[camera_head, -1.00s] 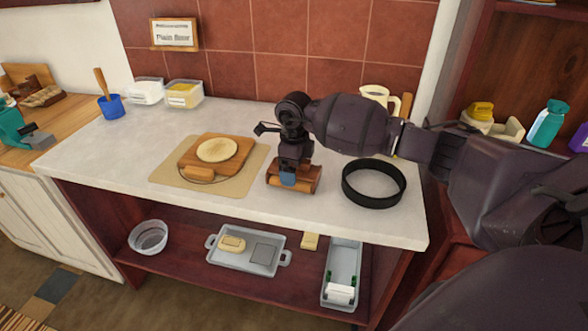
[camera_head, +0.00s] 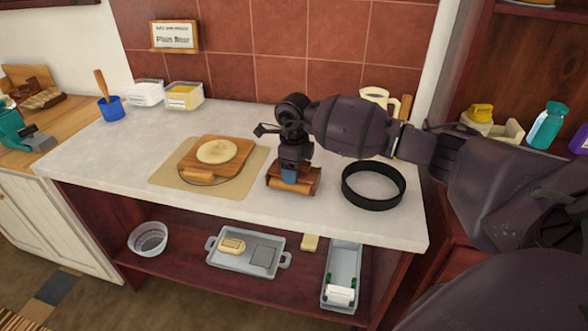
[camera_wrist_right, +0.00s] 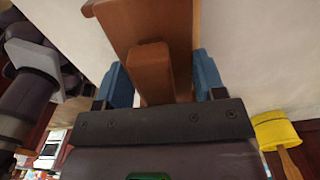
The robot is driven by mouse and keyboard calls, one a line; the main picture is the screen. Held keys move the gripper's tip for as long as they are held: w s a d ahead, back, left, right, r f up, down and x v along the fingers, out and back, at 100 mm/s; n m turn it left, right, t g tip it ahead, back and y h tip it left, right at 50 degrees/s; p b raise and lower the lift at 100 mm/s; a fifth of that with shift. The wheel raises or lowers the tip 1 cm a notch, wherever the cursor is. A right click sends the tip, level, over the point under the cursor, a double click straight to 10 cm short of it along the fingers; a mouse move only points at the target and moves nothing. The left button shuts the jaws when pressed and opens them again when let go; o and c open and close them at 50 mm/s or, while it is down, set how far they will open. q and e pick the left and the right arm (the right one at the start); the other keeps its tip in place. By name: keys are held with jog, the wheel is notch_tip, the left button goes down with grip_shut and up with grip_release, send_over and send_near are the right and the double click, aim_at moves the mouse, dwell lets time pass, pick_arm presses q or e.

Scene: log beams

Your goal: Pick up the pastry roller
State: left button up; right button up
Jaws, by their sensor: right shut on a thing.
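A brown wooden tool, which I take to be the pastry roller (camera_head: 306,183), sits at the counter's front edge, with a lighter wooden bar along its near side. My right gripper (camera_head: 289,175) comes down on it from above. In the right wrist view its blue fingers (camera_wrist_right: 162,80) stand on both sides of the tool's upright brown handle (camera_wrist_right: 152,62), shut on it. A wider brown wooden part shows behind the handle. The fingers hide part of the tool in the head view, and I cannot tell whether it touches the counter. My left gripper is out of view.
A black ring (camera_head: 374,201) lies close to the right of the tool. A cream jug (camera_head: 379,97) stands behind my forearm.

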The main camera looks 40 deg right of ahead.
notch_tip(320, 180, up, 20)
jog(key=p, duration=0.1)
jog(key=shift+r, duration=0.2)
